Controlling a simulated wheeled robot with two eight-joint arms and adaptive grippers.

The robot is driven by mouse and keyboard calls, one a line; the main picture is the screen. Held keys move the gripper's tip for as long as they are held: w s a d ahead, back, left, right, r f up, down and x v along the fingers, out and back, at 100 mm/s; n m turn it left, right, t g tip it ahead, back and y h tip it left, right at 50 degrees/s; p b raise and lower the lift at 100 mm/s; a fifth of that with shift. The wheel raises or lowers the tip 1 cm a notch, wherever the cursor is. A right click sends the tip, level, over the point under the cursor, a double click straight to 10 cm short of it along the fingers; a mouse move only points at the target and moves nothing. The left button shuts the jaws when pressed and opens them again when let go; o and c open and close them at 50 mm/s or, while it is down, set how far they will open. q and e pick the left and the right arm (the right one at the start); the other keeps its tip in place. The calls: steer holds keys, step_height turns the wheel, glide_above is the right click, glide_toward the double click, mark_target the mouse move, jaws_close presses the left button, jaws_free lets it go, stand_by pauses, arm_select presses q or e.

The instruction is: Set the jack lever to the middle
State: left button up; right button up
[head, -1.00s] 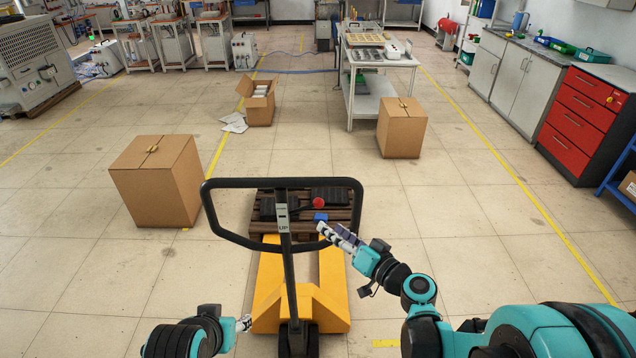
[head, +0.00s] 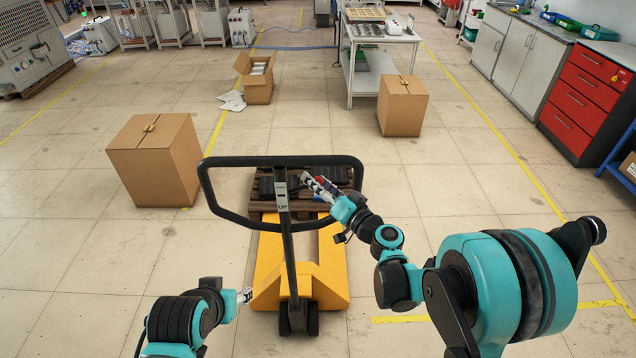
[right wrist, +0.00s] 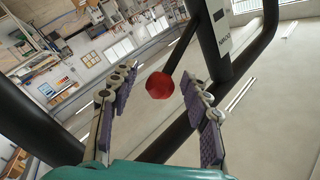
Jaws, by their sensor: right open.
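The yellow pallet jack (head: 265,270) stands ahead with its black loop handle (head: 205,190) upright. The jack lever is a thin black rod with a red knob (right wrist: 160,85), joined to the handle's post beside a white label. In the head view the right gripper largely covers the knob. My right gripper (head: 314,184) is open at the handle. In the right wrist view its fingers (right wrist: 162,80) lie on either side of the knob, with gaps showing; contact is not visible. My left gripper (head: 244,295) is low, left of the jack; its jaws are too small to read.
A pallet (head: 310,210) with dark items lies on the forks. Closed cardboard boxes stand at left (head: 155,165) and right (head: 403,108); an open box (head: 257,85) is farther back. Red drawers (head: 580,105) line the right side. Floor beside the jack is clear.

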jaws_close()
steer(key=f+m+b, duration=0.1)
steer(key=b, duration=0.2)
steer(key=f+m+t+b, duration=0.1)
steer(key=b, duration=0.1)
steer(key=f+m+t+y+b, duration=0.1)
steer(key=f+b, duration=0.1)
steer(key=b, duration=0.1)
steer(key=shift+d+m+b, duration=0.3)
steer(key=shift+d, duration=0.1)
steer(key=shift+m+t+b, duration=0.45)
steer(key=shift+m+t, duration=0.05)
jaws_free()
